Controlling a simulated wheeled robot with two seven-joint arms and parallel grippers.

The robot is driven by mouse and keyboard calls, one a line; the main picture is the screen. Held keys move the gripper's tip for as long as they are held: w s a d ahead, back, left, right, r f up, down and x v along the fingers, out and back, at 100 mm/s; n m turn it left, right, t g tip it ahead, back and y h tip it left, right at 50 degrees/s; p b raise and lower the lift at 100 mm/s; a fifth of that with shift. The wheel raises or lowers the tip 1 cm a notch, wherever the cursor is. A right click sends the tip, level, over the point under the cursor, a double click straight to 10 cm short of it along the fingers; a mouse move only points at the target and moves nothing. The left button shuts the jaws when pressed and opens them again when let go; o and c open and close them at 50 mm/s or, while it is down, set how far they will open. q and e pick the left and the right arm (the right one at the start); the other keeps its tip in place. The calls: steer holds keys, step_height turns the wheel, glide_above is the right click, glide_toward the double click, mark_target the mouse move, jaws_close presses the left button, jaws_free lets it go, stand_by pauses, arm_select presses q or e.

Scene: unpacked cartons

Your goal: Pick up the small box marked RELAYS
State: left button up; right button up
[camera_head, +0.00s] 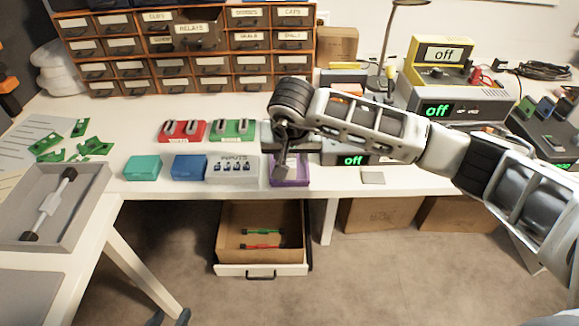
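A small drawer-like box labelled RELAYS (194,40) sits in the top part of the orange-framed drawer cabinet (312,50) at the back left. It stands out a little further than the drawers around it. My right arm reaches in from the right across the table. Its gripper (282,166) points down over the purple box (290,180), far to the front and right of the RELAYS box. Its fingers are seen edge-on, so their opening is unclear. Whether it touches the purple box is also unclear. My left gripper is not in view.
Red (182,132) and green (232,130) trays, a teal box (142,168), a blue box (189,167) and a grey INPUTS box (232,168) stand mid-table. Devices reading "off" (440,54) stand right. An open drawer (262,270) hangs below. White table shows before the cabinet.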

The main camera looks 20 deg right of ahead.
mark_target(289, 162)
steer(key=x, duration=0.4)
steer(key=shift+f, duration=0.15)
steer(key=c, duration=0.8)
steer(key=shift+o, duration=0.2)
